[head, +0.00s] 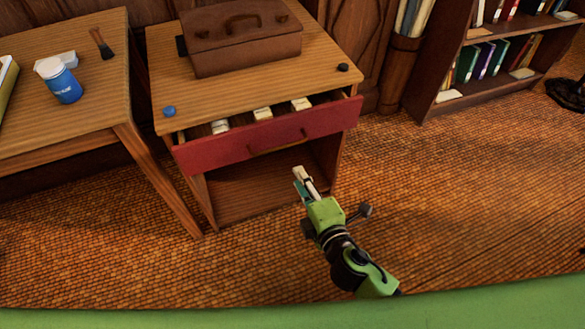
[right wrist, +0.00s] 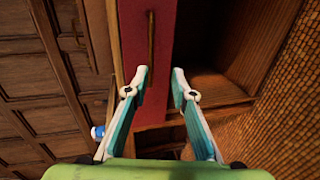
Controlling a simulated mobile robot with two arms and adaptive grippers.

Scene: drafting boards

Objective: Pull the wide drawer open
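The wide drawer (head: 225,152) has a red front and stands partly pulled out of a wooden cabinet (head: 240,85); several pale items show inside it. Its thin brass handle (head: 277,142) runs along the middle of the front. My right gripper (head: 301,175) is in front of the cabinet, below and apart from the handle. In the right wrist view the red front (right wrist: 160,110) and the handle (right wrist: 151,45) lie beyond the fingertips (right wrist: 160,72). The fingers are spread with nothing between them. My left gripper is not in view.
A brown case (head: 240,50) sits on the cabinet top with a blue knob-like object (head: 169,111) and a dark one (head: 343,67). A table with a blue can (head: 62,84) stands at left, a bookshelf (head: 445,105) at right.

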